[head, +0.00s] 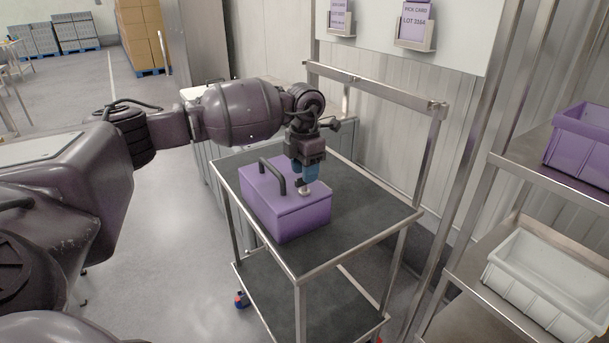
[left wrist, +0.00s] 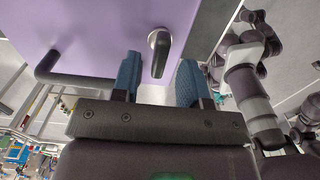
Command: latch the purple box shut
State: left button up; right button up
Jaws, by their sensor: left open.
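The purple box (head: 303,222) stands on the upper shelf of a cart, its lid lying down on it. A dark bar handle (head: 281,182) rises from the lid; it also shows in the left wrist view (left wrist: 68,76). The latch, a round metal base with a dark lever (left wrist: 160,52), is on the lid; its metal base shows below my fingers in the head view (head: 305,192). My left gripper (head: 304,175) points down over the latch. It is open, and in the left wrist view the lever's end reaches between the blue fingertips (left wrist: 159,82). I cannot tell if they touch it.
The cart's dark top (head: 350,212) is bare around the box. A metal rail (head: 375,85) rises behind the cart. At the right, a rack holds a purple bin (head: 582,145) and a white bin (head: 550,285). Card holders (head: 416,30) hang on the back panel.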

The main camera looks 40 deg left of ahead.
pick_arm(q)
notch_tip(320, 180, up, 9)
dwell(0.3)
dwell(0.5)
dwell(0.4)
dwell(0.3)
